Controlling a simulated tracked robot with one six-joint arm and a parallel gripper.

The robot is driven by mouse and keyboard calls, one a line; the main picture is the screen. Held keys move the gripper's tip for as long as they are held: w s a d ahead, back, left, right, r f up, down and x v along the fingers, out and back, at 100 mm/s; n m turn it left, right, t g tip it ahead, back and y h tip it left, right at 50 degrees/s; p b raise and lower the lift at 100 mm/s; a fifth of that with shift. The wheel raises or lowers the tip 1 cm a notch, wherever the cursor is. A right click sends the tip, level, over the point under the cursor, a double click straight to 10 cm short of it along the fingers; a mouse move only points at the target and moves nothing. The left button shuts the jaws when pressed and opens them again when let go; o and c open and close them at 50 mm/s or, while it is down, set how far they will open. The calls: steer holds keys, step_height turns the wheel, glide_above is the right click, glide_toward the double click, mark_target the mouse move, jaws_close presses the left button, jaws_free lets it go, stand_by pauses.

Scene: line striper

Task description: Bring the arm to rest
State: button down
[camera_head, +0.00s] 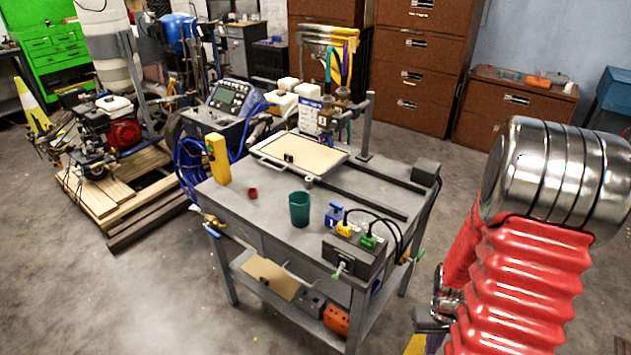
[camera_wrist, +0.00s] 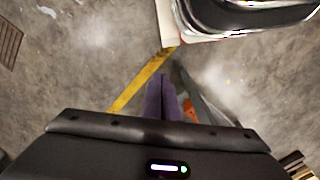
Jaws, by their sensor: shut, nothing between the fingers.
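My arm, with red ribbed sleeves and a shiny metal joint, fills the right side of the head view. My gripper (camera_wrist: 161,82) shows in the wrist view as two dark purple fingers side by side, shut and empty. It points down toward bare concrete floor (camera_wrist: 75,65). In the head view the gripper is mostly hidden or cut off at the bottom edge, and the arm is to the right of the workbench (camera_head: 265,215), apart from it.
The workbench holds a green cup (camera_head: 299,209), a small red cap (camera_head: 252,193), a yellow block (camera_head: 217,158), a tray (camera_head: 325,155) and a box with yellow and green plugs (camera_head: 352,257). Brown cabinets (camera_head: 415,75) stand behind. An engine machine (camera_head: 110,125) is at left. Open floor lies front left.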

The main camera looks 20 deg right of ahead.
steer(key=a+r+n+t, duration=0.1)
steer(key=a+r+t, duration=0.1)
steer(key=a+r, duration=0.6)
steer(key=a+r+n+t, duration=0.1)
steer(key=a+r+t, duration=0.1)
steer(key=a+r, duration=0.6)
steer(key=a+r+n+t, duration=0.1)
steer(key=a+r, duration=0.7)
steer(key=r, duration=1)
steer(key=shift+n+t, duration=0.3)
steer(key=shift+t, duration=0.3)
steer(key=shift+a, duration=0.2)
